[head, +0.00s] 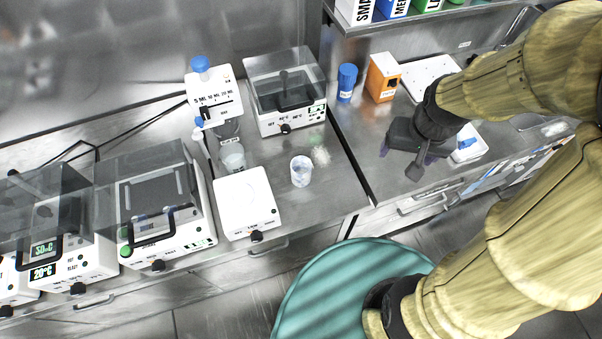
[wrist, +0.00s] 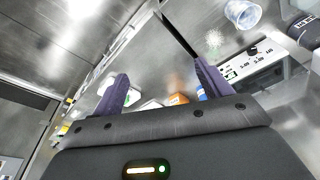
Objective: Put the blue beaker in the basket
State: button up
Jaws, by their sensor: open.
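A small clear beaker with a bluish tint (head: 301,170) stands upright on the left metal counter, right of a white hotplate; it also shows at the top of the wrist view (wrist: 243,13). I take it as the blue beaker. My gripper (head: 407,155) is over the right counter, well to the right of the beaker. In the wrist view its purple fingers (wrist: 160,82) are apart with nothing between them. A white open container (head: 468,145) with something blue in it sits behind my gripper, partly hidden; I cannot tell whether it is the basket.
Another clear beaker (head: 233,158) stands under the dispenser (head: 214,97). The white hotplate (head: 246,203) and a lidded device (head: 285,95) flank the blue beaker. A blue bottle (head: 346,83) and an orange box (head: 383,78) stand on the right counter. A dark gap separates the counters.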

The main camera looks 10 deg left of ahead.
jog(key=w+a+f+g+b, duration=0.1)
jog(key=w+a+f+b, duration=0.1)
jog(key=a, duration=0.3)
jog(key=w+a+f+b, duration=0.2)
jog(key=w+a, duration=0.1)
jog(key=a, duration=0.3)
jog(key=n+g+b, duration=0.1)
jog(key=n+b, duration=0.1)
jog(key=b, duration=0.1)
send_over(301, 168)
jog(key=s, duration=0.3)
notch_tip(301, 168, down, 3)
jog(key=shift+w+d+r, duration=0.15)
jog(key=shift+d, duration=0.2)
notch_tip(301, 168, down, 12)
jog(key=shift+f+p, duration=0.15)
jog(key=shift+p, duration=0.45)
jog(key=shift+w+a+f+p, duration=0.15)
jog(key=shift+f+p, duration=0.35)
jog(key=shift+f, duration=2.1)
